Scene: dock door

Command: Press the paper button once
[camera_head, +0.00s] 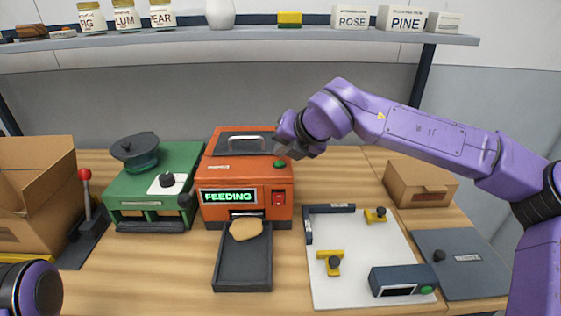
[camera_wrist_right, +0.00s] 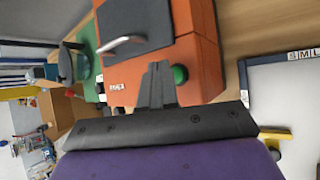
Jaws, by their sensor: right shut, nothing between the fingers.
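An orange machine (camera_head: 246,170) stands mid-table, with a lit display (camera_head: 228,197) reading FEEDING. A green round button (camera_head: 280,164) sits on its top front right; it also shows in the right wrist view (camera_wrist_right: 180,74). A small label (camera_head: 218,167) on the machine is too small to read. My right gripper (camera_head: 291,154) is shut and empty just above and beside the green button; in the wrist view its fingertips (camera_wrist_right: 158,70) appear just left of the button. I cannot tell whether they touch it. My left gripper is out of view; only part of my left arm shows.
A dark tray (camera_head: 242,279) with a tan rounded piece (camera_head: 246,229) sits before the machine. A red switch (camera_head: 278,198) is on its front. A green machine (camera_head: 155,195) stands left, a white board (camera_head: 350,285) and cardboard box (camera_head: 420,185) right. A shelf (camera_head: 260,40) runs above.

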